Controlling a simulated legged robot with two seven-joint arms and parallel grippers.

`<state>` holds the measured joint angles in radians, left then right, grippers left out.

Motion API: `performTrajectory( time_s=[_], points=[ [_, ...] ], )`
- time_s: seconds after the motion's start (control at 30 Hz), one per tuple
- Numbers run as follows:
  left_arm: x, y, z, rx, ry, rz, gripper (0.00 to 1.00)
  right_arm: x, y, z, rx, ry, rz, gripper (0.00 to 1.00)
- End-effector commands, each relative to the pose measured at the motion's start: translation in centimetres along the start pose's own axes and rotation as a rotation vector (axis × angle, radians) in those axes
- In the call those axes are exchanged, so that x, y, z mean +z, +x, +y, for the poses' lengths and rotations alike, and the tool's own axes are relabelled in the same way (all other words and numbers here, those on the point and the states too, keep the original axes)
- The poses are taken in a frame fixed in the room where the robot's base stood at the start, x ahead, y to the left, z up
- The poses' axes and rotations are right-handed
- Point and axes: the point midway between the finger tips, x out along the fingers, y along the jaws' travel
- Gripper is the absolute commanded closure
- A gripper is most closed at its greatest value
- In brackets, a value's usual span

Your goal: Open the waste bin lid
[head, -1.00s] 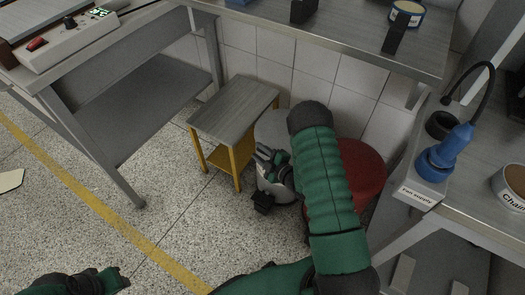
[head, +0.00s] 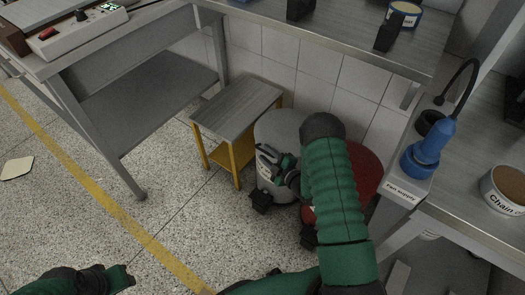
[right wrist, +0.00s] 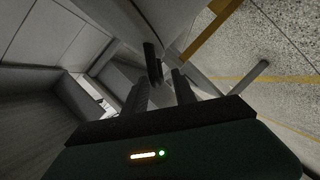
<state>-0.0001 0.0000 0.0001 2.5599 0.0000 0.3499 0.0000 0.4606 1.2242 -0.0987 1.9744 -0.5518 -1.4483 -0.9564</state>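The grey waste bin (head: 276,126) stands on the floor against the tiled wall, its pale top partly behind my right arm. A black pedal-like piece (head: 261,199) sticks out low at its front. My right gripper (head: 266,154) is at the bin's front left upper side; I cannot tell whether it touches. In the right wrist view its two fingers (right wrist: 159,92) stand apart with a gap. A dark narrow piece (right wrist: 152,63) stands just beyond them, beside a pale grey surface. My left gripper (head: 122,277) is at the lower left, far from the bin; its fingers are unclear.
A red bin (head: 366,172) stands right of the grey one, partly behind my arm. A small yellow-legged side table (head: 236,107) is just left. Workbenches (head: 330,38) stand above and to the right, with a blue tool (head: 428,154).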

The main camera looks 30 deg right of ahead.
Motion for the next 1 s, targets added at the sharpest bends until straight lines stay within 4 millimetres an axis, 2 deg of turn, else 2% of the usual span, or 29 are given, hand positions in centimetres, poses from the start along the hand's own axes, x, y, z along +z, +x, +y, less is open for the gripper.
performTrajectory(
  time_s=[0.03,0.2,0.33,0.53,0.8,1.0],
  points=[
    [0.2,0.9,0.0,0.000,0.000,0.000,0.64,0.2,1.1,-0.4,0.002,-0.002,0.003,0.67],
    [0.5,1.9,0.0,0.000,0.000,0.000,0.64,0.3,3.9,-0.2,0.003,0.000,0.002,0.67],
    [0.5,2.0,0.0,0.000,0.000,0.000,0.64,0.2,4.6,0.0,0.002,0.001,0.000,0.67],
    [0.5,1.9,0.0,0.000,0.000,0.000,0.64,0.1,4.6,0.1,0.001,0.002,0.000,0.67],
    [0.5,1.9,0.0,0.000,0.000,0.000,0.64,0.1,4.6,0.0,0.001,0.002,0.000,1.00],
    [0.5,1.9,0.0,0.000,0.000,0.000,0.64,0.1,4.6,0.0,0.001,0.002,0.000,1.00]
  ],
)
